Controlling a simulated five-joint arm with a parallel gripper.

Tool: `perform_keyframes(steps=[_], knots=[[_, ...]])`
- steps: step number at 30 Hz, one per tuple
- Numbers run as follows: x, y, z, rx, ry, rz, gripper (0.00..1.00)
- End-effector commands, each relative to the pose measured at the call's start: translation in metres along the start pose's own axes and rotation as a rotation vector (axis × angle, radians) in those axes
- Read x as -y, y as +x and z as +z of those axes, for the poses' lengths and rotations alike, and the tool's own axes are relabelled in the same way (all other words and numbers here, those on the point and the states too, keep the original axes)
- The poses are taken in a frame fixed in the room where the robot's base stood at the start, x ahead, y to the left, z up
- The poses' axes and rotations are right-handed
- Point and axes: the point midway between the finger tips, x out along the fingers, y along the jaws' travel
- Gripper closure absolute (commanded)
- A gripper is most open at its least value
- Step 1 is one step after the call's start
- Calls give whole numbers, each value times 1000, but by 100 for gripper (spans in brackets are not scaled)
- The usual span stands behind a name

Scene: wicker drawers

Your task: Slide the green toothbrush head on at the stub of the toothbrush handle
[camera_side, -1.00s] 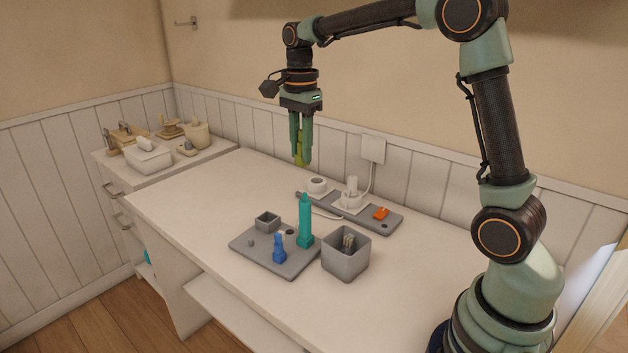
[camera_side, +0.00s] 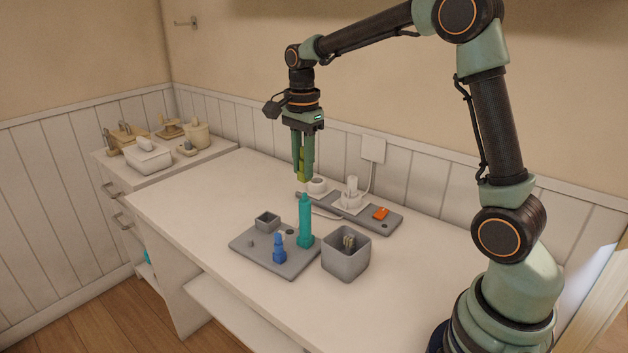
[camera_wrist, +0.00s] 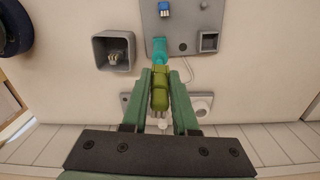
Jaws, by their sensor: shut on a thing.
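My gripper (camera_side: 303,177) is shut on the green toothbrush head (camera_side: 302,165), a yellow-green piece held between the fingers. The wrist view also shows the head (camera_wrist: 160,92) between the two fingers. The teal toothbrush handle (camera_side: 305,222) stands upright on a grey tray (camera_side: 262,259), with a narrow stub at its top. The side view shows the head just above the stub, with a small gap between them. In the wrist view the handle (camera_wrist: 159,50) lies just beyond the head, which hides its near part; I cannot tell the exact alignment.
The grey tray also carries a blue piece (camera_side: 279,248) and a small grey cup (camera_side: 267,222). A square grey holder (camera_side: 345,260) stands right of the handle. Behind are a grey strip with an orange item (camera_side: 380,213) and a white charger (camera_side: 352,198).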

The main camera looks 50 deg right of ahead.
Motion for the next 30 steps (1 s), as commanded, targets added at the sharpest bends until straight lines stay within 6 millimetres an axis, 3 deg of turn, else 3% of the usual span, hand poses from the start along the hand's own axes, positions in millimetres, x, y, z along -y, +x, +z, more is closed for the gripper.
perform_keyframes(steps=[9, 30], knots=[[0, 17, 0, 0, 0, 2, 100], [0, 18, 0, 0, 0, 0, 100]])
